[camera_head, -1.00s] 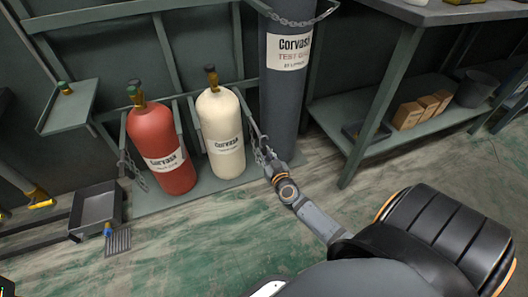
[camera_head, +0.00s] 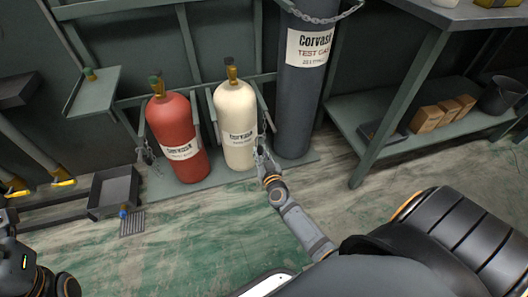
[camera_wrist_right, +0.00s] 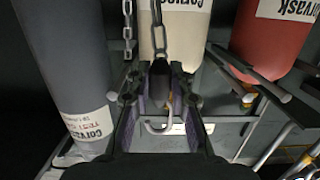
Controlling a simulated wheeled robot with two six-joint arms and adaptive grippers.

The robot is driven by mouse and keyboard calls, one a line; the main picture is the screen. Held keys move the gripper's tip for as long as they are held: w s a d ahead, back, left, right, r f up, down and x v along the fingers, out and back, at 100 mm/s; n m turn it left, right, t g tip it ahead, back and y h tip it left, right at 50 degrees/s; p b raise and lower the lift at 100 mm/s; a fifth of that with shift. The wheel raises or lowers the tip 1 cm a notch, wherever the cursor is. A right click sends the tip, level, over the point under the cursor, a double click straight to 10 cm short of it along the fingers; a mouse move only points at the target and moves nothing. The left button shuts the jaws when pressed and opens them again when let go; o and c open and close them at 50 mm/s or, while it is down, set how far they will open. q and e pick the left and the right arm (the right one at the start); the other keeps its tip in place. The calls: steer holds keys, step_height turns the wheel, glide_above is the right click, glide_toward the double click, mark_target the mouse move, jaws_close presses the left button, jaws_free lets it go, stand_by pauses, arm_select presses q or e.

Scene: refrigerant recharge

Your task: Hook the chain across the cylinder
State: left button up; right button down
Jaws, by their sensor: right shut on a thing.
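My right gripper (camera_head: 268,170) is low at the right side of the cream cylinder (camera_head: 238,135). It is shut on the end of a chain (camera_head: 261,140), which hangs from the rack beside that cylinder. In the right wrist view the chain (camera_wrist_right: 156,35) runs down to a dark end piece between the fingertips (camera_wrist_right: 160,88). A metal hook (camera_wrist_right: 160,127) shows just below. The cream cylinder (camera_wrist_right: 177,30) stands upright behind the gripper. Another chain (camera_head: 146,152) hangs left of the red cylinder (camera_head: 178,140). Part of my left arm shows at bottom left; its fingers do not show.
A tall grey cylinder (camera_head: 299,100) stands to the right with a chain (camera_head: 330,18) across its upper part. A bench with a lower shelf (camera_head: 395,145) is farther right. A grey tray (camera_head: 113,193) is at left. The floor in front is clear.

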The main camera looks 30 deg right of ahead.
steer(key=shift+a, duration=0.15)
steer(key=w+a, duration=0.1)
steer(key=a, duration=0.5)
steer(key=shift+w+a, duration=0.25)
steer(key=shift+a, duration=0.05)
